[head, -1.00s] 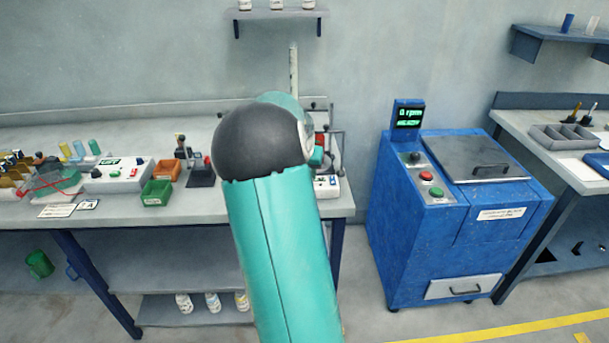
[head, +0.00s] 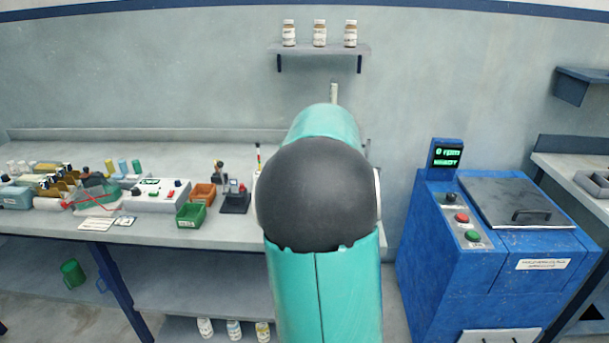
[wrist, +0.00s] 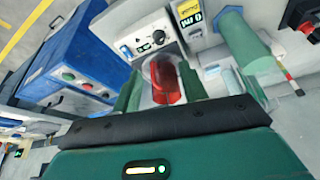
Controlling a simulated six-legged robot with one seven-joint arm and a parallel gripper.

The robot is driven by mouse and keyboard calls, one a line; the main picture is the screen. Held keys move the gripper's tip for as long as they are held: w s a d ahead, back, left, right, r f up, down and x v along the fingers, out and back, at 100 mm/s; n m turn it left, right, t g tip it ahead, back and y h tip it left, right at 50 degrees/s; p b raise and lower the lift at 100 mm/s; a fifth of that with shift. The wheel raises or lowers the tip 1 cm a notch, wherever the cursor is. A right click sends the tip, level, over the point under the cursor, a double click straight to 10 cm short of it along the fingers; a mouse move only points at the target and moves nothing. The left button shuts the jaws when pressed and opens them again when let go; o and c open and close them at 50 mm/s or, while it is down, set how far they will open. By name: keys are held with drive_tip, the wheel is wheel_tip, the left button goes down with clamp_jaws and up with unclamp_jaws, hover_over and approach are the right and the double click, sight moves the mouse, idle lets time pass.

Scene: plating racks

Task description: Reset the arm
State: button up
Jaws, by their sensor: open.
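My gripper (wrist: 159,74) shows in the wrist view, with its two green fingers apart. A red object (wrist: 166,82) shows between and beyond the fingers, with something clear around it; I cannot tell that it is touched. In the head view my raised teal arm with its dark rounded joint fills the middle and hides my gripper.
The bench (head: 150,232) holds a green bin (head: 191,215), an orange bin (head: 203,193) and a white control box (head: 155,196). A blue machine (head: 485,250) stands on the right; it also shows in the wrist view (wrist: 75,60). A wall shelf (head: 320,50) holds bottles.

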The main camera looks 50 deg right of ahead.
drive_tip(key=a+r+n+t+y, duration=0.1)
drive_tip(key=a+r+n+y, duration=0.15)
drive_tip(key=a, duration=1.05)
drive_tip(key=a+r+n+t+y, duration=0.1)
drive_tip(key=a+r+n+t, duration=0.15)
drive_tip(key=a, duration=0.95)
drive_tip(key=s+a+f+n, duration=0.1)
drive_tip(key=s+a+n, duration=0.2)
drive_tip(key=s+a, duration=0.3)
drive_tip(key=s+a+f+n, duration=0.2)
drive_tip(key=s+a+n, duration=0.2)
drive_tip(key=a, duration=0.9)
drive_tip(key=shift+s+a+n, duration=0.3)
drive_tip(key=shift+s, duration=0.75)
drive_tip(key=shift+y, duration=0.25)
drive_tip(key=shift+c, duration=0.7)
drive_tip(key=shift+d, duration=0.2)
